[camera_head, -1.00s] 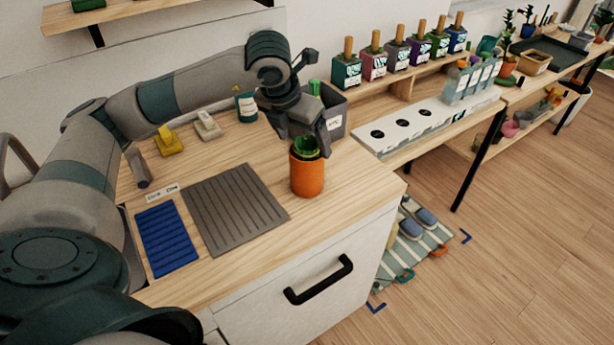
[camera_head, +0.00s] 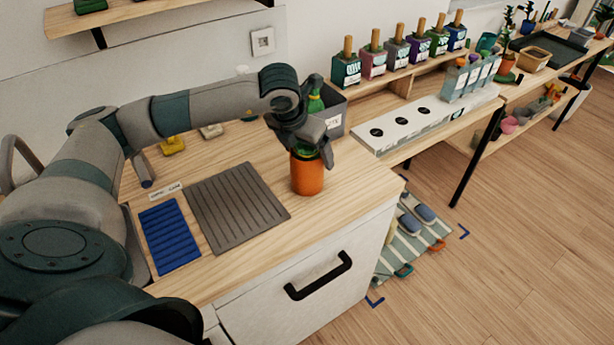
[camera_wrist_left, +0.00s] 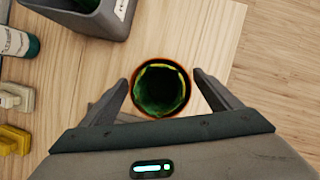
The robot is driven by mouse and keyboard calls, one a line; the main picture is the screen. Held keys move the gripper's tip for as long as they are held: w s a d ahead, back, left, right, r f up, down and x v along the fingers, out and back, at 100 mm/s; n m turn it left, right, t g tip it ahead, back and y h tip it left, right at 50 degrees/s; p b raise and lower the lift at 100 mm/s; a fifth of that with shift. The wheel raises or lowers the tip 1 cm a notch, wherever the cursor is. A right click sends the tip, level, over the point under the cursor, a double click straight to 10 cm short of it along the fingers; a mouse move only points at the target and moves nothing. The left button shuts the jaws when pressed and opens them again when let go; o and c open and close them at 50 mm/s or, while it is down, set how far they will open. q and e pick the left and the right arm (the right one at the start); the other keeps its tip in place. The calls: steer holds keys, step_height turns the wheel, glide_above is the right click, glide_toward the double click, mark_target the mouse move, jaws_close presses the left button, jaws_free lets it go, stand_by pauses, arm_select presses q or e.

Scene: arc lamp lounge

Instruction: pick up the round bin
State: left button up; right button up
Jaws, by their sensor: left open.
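The round bin (camera_head: 307,177) is an orange cylinder with a dark green inside, standing upright near the front right of the wooden counter. In the left wrist view its round mouth (camera_wrist_left: 160,89) lies between the two fingers. My left gripper (camera_head: 312,150) is open, pointing down over the bin, with its fingers on opposite sides of the rim. In the left wrist view the open gripper (camera_wrist_left: 161,82) shows a gap on each side of the bin. The gripper hides part of the bin's top in the head view. My right gripper is not in view.
A grey square bin (camera_wrist_left: 90,22) with a green bottle in it stands close behind the round bin. A grey ribbed mat (camera_head: 238,208) and a blue ribbed mat (camera_head: 168,236) lie to the left. The counter's front edge is close to the round bin.

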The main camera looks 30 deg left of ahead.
arm_select(q)
steer(key=p+x, duration=0.1)
steer(key=x, duration=0.1)
steer(key=shift+f, duration=0.45)
steer(key=shift+w+f, duration=0.2)
steer(key=shift+f, duration=0.2)
steer(key=c, duration=1.8)
steer(key=shift+r, duration=0.2)
